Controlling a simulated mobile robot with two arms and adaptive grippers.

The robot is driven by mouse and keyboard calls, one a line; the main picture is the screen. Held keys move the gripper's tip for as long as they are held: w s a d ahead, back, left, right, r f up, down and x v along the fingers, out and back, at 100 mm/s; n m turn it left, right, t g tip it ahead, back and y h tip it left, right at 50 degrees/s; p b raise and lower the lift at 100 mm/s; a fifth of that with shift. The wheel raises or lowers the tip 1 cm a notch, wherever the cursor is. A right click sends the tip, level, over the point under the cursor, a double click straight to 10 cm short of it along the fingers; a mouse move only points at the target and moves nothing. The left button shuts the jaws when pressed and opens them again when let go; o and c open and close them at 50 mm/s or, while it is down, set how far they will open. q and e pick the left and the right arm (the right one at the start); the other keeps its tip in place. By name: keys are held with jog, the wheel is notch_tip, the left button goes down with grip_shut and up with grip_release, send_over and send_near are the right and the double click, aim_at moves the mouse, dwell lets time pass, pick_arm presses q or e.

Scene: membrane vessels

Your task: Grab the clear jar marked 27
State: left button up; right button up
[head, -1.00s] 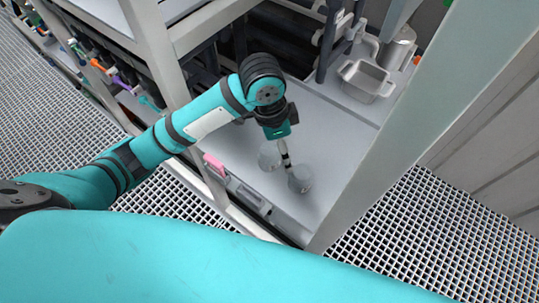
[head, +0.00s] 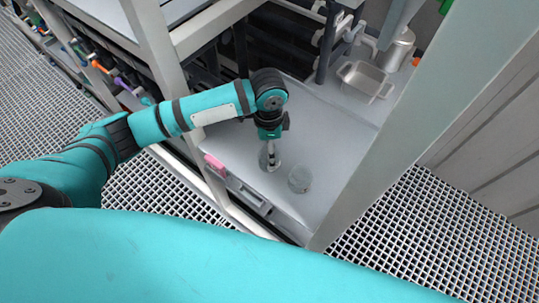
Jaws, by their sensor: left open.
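Two small clear jars stand on the grey shelf. One jar (head: 277,164) is directly under my left gripper (head: 270,153), with the fingers reaching down over it and partly hiding it. The other jar (head: 300,180) stands a little to the right and nearer, clear of the gripper. My left gripper is open. I cannot tell whether its fingers touch the jar or are inside or around it. No number can be read on either jar at this size. My right gripper is out of view.
A pale rack post (head: 400,120) slants up to the right of the jars. A metal tray (head: 366,84) and a metal canister (head: 398,46) stand at the back. A pink item (head: 214,161) sits at the shelf's front left edge. Bare shelf lies behind the jars.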

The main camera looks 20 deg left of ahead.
pick_arm(q)
jog(key=shift+s+d+f+p, duration=0.1)
jog(key=shift+f+p, duration=0.2)
jog(key=shift+f, duration=1.2)
jog(key=shift+d+f+p, duration=0.1)
jog(key=shift+f+p, duration=0.2)
jog(key=shift+f, duration=1.2)
jog(key=c, duration=1.2)
